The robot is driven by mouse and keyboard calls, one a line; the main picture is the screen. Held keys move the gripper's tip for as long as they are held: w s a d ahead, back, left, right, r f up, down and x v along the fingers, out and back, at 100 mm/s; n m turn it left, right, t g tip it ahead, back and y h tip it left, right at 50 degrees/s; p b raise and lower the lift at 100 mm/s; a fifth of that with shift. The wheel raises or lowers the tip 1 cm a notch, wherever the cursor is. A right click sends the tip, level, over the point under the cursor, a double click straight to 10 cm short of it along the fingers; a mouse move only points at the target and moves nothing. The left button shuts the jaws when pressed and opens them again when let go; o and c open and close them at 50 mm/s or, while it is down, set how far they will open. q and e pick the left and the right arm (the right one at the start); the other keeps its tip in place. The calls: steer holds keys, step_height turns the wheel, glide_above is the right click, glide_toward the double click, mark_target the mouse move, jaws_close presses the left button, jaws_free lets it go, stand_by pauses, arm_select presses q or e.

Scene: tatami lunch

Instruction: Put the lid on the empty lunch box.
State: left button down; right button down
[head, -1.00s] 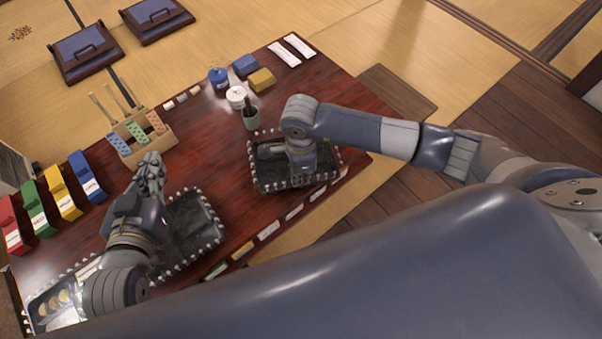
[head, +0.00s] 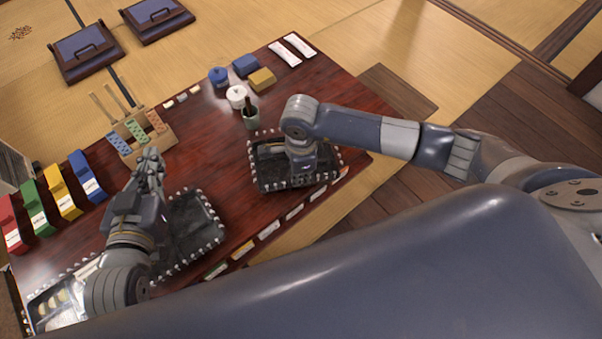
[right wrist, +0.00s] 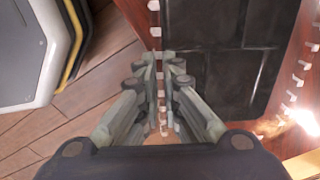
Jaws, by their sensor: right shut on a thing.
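A black compartmented piece (head: 270,180), lunch box or lid, lies inside a ring of white pegs on the right of the table. I cannot tell which it is. In the right wrist view it is a dark panel (right wrist: 235,60) with straight dividing lines. My right gripper (right wrist: 163,62) is shut at its left edge; the grasp itself is hard to see. In the head view my arm covers part of it. Another black box-like piece (head: 197,222) lies in pegs at centre left. My left gripper (head: 152,163) is raised beside it, its fingers close together.
A food-filled box (head: 55,303) lies at the lower left. Red, green, yellow and blue packages (head: 85,175) line the left edge. A wooden holder (head: 140,140), white pot (head: 236,97) and utensil cup (head: 250,117) stand along the back. Small labelled pieces (head: 268,230) line the front edge.

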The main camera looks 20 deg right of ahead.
arm_select(q)
steer(key=shift+w+d+r+t, duration=0.1)
steer(key=shift+r+t, duration=0.2)
steer(key=shift+r, duration=0.05)
arm_select(e)
steer(key=shift+f, duration=0.1)
arm_select(q)
steer(key=shift+w+d+r, duration=0.1)
steer(key=shift+r, duration=0.2)
steer(key=shift+w+d+r+t+h, duration=0.1)
steer(key=shift+r+t+h, duration=0.05)
steer(key=shift+r+t, duration=0.2)
steer(key=shift+w+d+r+t+h, duration=0.1)
steer(key=shift+r+t+h, duration=0.05)
steer(key=shift+r+t, duration=0.15)
arm_select(e)
steer(key=shift+f, duration=0.25)
arm_select(q)
steer(key=shift+r+b, duration=0.3)
steer(key=shift+r, duration=0.1)
arm_select(e)
steer(key=shift+f, duration=0.1)
arm_select(q)
steer(key=shift+w+r+t, duration=0.1)
steer(key=shift+r+t, duration=0.15)
steer(key=shift+r, duration=0.1)
steer(key=shift+d+r, duration=0.1)
steer(key=shift+r, duration=0.1)
arm_select(e)
steer(key=shift+f, duration=0.1)
